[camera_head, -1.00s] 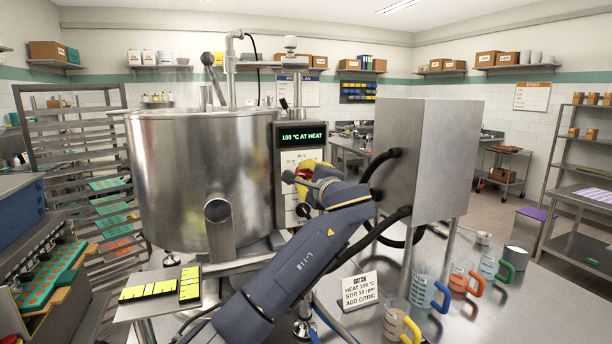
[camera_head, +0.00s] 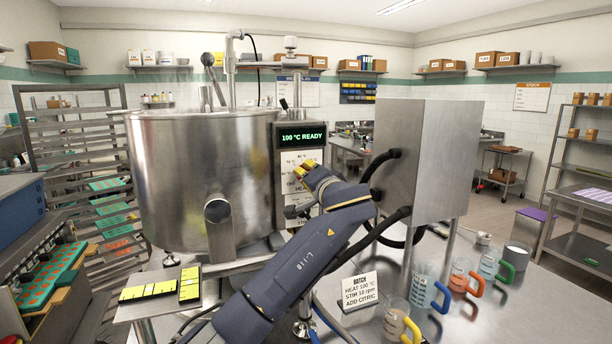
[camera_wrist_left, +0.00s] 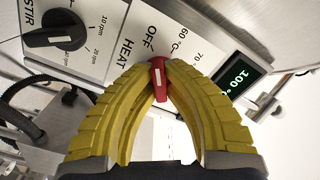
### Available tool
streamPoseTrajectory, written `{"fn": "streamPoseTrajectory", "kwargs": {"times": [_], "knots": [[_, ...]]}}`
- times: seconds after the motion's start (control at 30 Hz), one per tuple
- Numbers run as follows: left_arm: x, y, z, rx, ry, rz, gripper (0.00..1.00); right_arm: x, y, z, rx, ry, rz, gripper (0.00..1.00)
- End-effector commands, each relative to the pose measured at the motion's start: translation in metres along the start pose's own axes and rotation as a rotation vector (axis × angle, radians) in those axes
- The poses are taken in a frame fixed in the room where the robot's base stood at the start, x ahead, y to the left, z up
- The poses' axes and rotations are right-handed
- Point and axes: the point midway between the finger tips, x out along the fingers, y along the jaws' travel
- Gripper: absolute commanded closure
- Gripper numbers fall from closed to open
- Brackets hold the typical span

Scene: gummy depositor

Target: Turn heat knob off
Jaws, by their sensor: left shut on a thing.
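The red heat knob (camera_wrist_left: 158,80) is on the white control panel (camera_wrist_left: 125,60), just below the OFF mark in the left wrist view. My left gripper (camera_wrist_left: 160,72) has its yellow fingers closed on both sides of the knob. In the head view my left gripper (camera_head: 312,176) is at the panel under the display, and the knob is hidden behind it. The display (camera_head: 302,137) reads 100 °C READY. My right gripper is not in view.
A black stir knob (camera_wrist_left: 55,37) sits beside the heat knob on the panel. The large steel kettle (camera_head: 180,170) stands left of the panel, and a steel box (camera_head: 440,160) stands to the right. Measuring jugs (camera_head: 420,290) stand at the right front of the table.

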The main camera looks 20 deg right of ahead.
Motion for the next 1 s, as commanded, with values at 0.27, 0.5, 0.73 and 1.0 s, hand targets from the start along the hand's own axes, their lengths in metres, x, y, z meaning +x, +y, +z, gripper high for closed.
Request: {"fn": "streamPoseTrajectory", "kwargs": {"times": [0.27, 0.5, 0.73, 1.0], "knots": [[0.0004, -0.0006, 0.0005, -0.138, -0.001, -0.001, 1.0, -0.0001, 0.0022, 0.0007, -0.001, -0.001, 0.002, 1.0], [0.0004, -0.0006, 0.0005, -0.191, -0.001, -0.001, 1.0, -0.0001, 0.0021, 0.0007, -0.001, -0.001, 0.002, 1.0], [0.0004, -0.0006, 0.0004, -0.201, -0.001, -0.001, 1.0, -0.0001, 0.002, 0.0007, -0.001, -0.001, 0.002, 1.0], [0.0004, -0.0006, 0.0004, -0.201, -0.001, -0.001, 0.87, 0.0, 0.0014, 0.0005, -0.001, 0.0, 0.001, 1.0]]}}
